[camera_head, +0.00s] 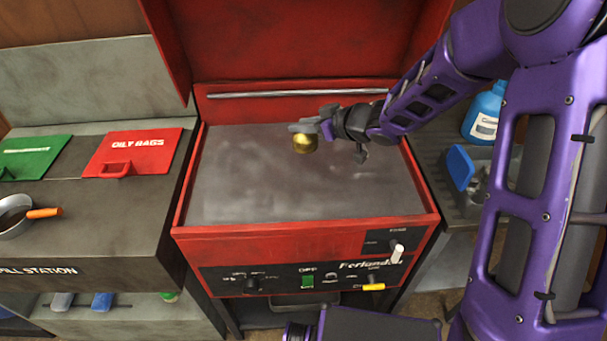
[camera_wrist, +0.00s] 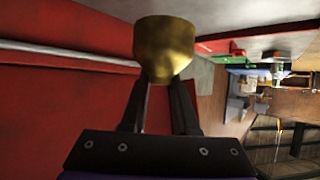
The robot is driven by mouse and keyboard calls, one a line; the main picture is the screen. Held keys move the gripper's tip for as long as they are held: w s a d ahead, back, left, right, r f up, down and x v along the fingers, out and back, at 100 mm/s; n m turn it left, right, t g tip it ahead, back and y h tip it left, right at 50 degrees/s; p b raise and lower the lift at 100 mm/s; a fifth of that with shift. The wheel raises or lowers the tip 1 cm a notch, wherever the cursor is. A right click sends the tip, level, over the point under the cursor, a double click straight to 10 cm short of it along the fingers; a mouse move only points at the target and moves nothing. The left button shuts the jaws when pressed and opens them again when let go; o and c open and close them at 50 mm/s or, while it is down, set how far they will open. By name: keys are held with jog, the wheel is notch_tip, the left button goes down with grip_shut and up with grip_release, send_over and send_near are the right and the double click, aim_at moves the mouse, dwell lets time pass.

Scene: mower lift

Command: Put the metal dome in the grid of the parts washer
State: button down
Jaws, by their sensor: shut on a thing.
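A brass-coloured metal dome (camera_head: 306,143) is held at the tip of my gripper (camera_head: 312,126). In the wrist view the dome (camera_wrist: 164,45) sits between the two dark fingers of my gripper (camera_wrist: 160,88), which are shut on it. The red parts washer (camera_head: 307,245) stands open below, with its lid raised at the back. The dome is over the washer's grey top surface (camera_head: 270,195), toward the back. I cannot tell the exact height of the dome above that surface, and no grid pattern shows clearly.
A metal bar (camera_head: 290,94) runs along the washer's back wall. At left is a counter with a green lid (camera_head: 35,158), a red "oily rags" lid (camera_head: 132,153) and a pan (camera_head: 14,217). At right are a blue bottle (camera_head: 484,112) and a blue object (camera_head: 460,166).

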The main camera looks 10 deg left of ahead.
aim_at(301, 145)
jog(key=f, duration=0.2)
jog(key=f+b, duration=0.1)
jog(key=f, duration=0.2)
jog(key=shift+s+a+f+b, duration=0.2)
jog(key=shift+f+b, duration=0.1)
jog(key=shift+f, duration=0.05)
jog(key=shift+f+b, duration=0.45)
jog(key=shift+f, duration=1.7)
jog(key=shift+f, duration=0.15)
jog(key=c, duration=0.7)
grip_release()
jog(key=shift+o, duration=0.2)
